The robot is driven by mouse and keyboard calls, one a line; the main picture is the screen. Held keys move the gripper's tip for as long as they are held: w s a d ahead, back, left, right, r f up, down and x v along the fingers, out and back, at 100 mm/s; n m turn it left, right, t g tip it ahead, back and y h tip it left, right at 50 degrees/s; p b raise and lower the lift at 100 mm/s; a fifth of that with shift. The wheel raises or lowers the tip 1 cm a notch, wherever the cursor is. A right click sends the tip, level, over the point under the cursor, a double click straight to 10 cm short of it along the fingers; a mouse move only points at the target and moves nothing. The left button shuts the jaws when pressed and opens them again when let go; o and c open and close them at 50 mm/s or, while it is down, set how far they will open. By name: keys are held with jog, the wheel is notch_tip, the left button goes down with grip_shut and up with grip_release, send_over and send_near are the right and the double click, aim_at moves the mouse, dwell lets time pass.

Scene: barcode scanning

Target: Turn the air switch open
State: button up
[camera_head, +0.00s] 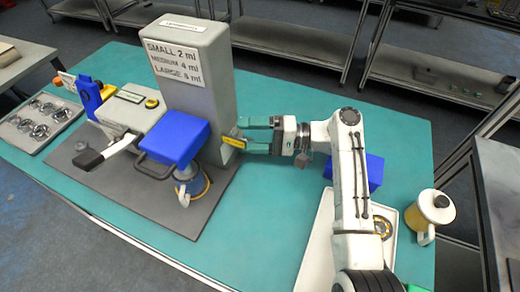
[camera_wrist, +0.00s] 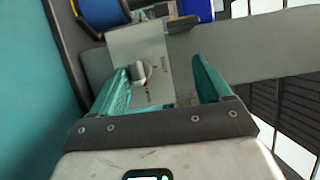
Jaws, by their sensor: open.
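In the wrist view, a grey knob that looks like the air switch (camera_wrist: 138,73) sits on a light metal plate (camera_wrist: 142,45). My gripper (camera_wrist: 160,72) is open with its two teal fingers on either side of the plate. The knob lies between them, nearer the left finger. I cannot tell whether a finger touches it. In the head view, my gripper (camera_head: 246,132) reaches in from the right at the side of the tall grey machine (camera_head: 196,85). The switch cannot be made out there. A yellow label (camera_head: 236,142) shows beside the fingertips.
A blue box (camera_head: 374,172), a white tray (camera_head: 312,255) and a white-and-yellow mug (camera_head: 430,212) are on the right. The teal table (camera_head: 275,195) is clear between machine and tray.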

jog(key=o, duration=0.4)
notch_tip(320, 180, up, 5)
jog(key=s, duration=0.2)
jog(key=shift+s+d+r, duration=0.15)
jog(key=shift+s+d, duration=0.1)
jog(key=shift+s, duration=0.15)
jog(key=shift+s+d+r, duration=0.15)
jog(key=shift+s+r, duration=0.2)
jog(key=shift+r, duration=0.15)
jog(key=c, duration=0.5)
jog(key=s, duration=0.1)
jog(key=s+r, duration=0.1)
jog(key=s+d, duration=0.1)
jog(key=s, duration=0.1)
jog(key=shift+r, duration=0.4)
jog(key=shift+c, duration=1)
jog(key=s+d+r+b, duration=0.1)
jog(key=s+r, duration=0.1)
jog(key=s, duration=0.3)
jog(key=shift+s+d, duration=0.3)
jog(key=shift+d, duration=0.05)
jog(key=shift+s, duration=0.1)
